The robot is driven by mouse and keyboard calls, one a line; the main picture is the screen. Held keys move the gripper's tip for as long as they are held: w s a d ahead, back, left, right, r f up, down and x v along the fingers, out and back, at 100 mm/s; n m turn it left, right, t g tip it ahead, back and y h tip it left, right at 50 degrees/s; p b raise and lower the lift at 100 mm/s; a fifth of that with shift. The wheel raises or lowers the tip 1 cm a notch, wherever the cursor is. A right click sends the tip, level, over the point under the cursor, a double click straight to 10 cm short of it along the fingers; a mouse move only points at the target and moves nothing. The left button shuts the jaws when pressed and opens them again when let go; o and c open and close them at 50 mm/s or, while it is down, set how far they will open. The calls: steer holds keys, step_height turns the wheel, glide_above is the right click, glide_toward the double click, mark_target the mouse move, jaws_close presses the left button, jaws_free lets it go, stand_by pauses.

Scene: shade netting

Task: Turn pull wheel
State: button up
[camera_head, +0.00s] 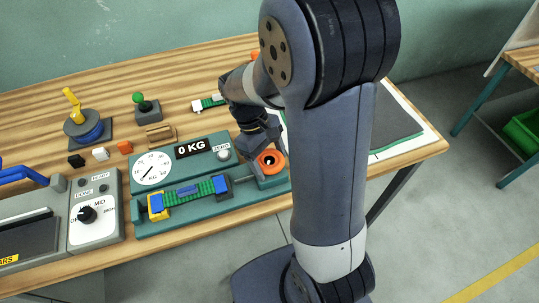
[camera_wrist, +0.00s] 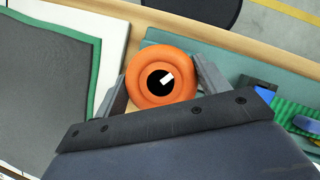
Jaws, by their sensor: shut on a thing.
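The pull wheel is an orange round wheel (camera_head: 268,161) with a dark centre, at the right end of the teal tester (camera_head: 180,218). In the wrist view the orange wheel (camera_wrist: 161,78) shows a black hub with a white mark pointing up and to the right. My gripper (camera_wrist: 163,82) has one finger on each side of the wheel and is shut on it. In the head view my gripper (camera_head: 262,146) is at the wheel, partly hidden by my arm. A green strip with blue pieces (camera_head: 205,187) lies along the tester. The display (camera_head: 195,147) reads 0 KG beside a round dial (camera_head: 152,168).
A grey machine with a black knob (camera_head: 87,214) stands at the left. A dark green-edged sheet (camera_wrist: 50,75) lies beside the tester.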

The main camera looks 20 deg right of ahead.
steer(key=m+y+p, duration=0.1)
steer(key=m+y, duration=0.1)
steer(key=m, duration=0.4)
steer(key=shift+m, duration=0.3)
steer(key=m+y, duration=0.1)
steer(key=m, duration=0.2)
steer(key=m+y+p, duration=0.1)
steer(key=m+y, duration=0.1)
steer(key=m, duration=0.1)
steer(key=shift+m, duration=0.6)
steer(key=o, duration=1)
steer(key=shift+c, duration=0.2)
steer(key=shift+w+r, duration=0.1)
steer(key=v, duration=1)
steer(key=shift+r, duration=0.35)
steer(key=shift+d, duration=0.15)
